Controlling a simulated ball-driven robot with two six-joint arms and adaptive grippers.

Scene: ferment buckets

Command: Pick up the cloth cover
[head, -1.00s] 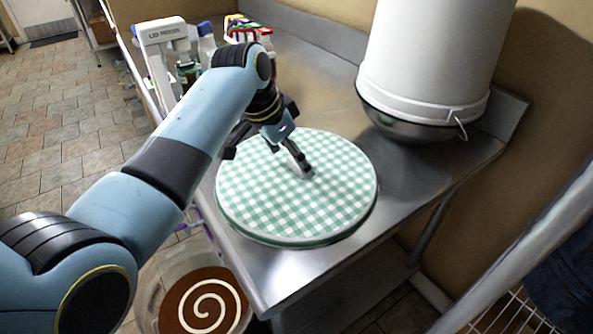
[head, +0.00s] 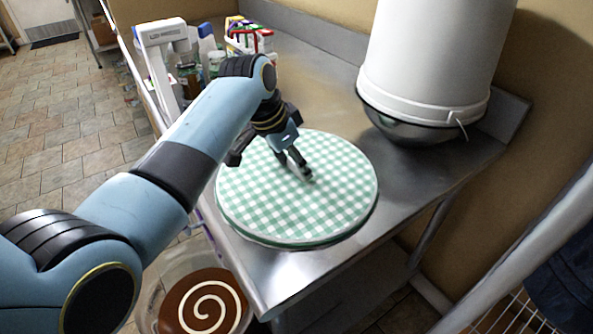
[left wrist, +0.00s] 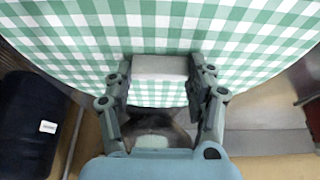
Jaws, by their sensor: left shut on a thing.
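The cloth cover (head: 298,205) is a round, green-and-white checked piece lying flat on the metal table, near its front left edge. Its checks fill the upper part of the left wrist view (left wrist: 245,28). My left gripper (head: 304,172) reaches down onto it just above its middle. In the left wrist view, the two fingers (left wrist: 160,75) stand on either side of a pale block-like part at the cover, shut on it. The cover's far left edge is partly hidden by my left gripper. My right gripper is in neither view.
A large white bucket (head: 435,55) stands in a metal bowl (head: 410,125) at the back right of the metal table (head: 318,85). Bottles and a colourful rack (head: 250,38) stand at the back left. A brown container with a white spiral (head: 205,303) is below the front edge.

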